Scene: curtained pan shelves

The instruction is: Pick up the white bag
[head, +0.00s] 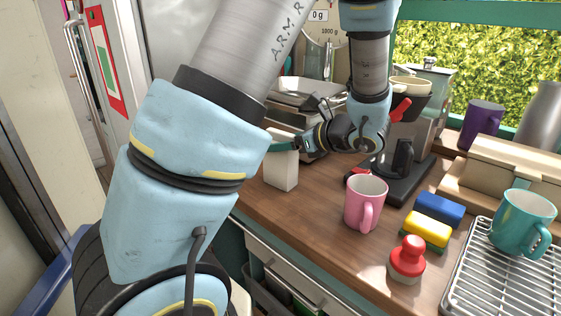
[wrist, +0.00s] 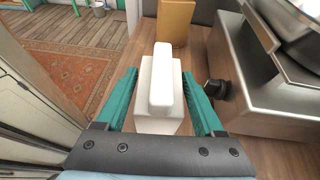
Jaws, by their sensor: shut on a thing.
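The white bag (head: 281,171) is a pale upright block at the left edge of the wooden counter in the head view. In the wrist view the white bag (wrist: 160,121) sits between my two green fingers, with a narrower raised white top. My gripper (head: 284,143) reaches it from the right and is shut on its upper part. In the wrist view my gripper (wrist: 160,76) has one finger on each side of it. I cannot tell whether its base touches the counter.
A metal scale (head: 306,92) stands behind the bag. A pink mug (head: 365,203), a red-topped stamp-like object (head: 407,258), sponges (head: 427,228) and a teal mug (head: 522,222) on a wire rack (head: 505,277) lie to the right. In the wrist view a tan box (wrist: 175,22) stands beyond the bag.

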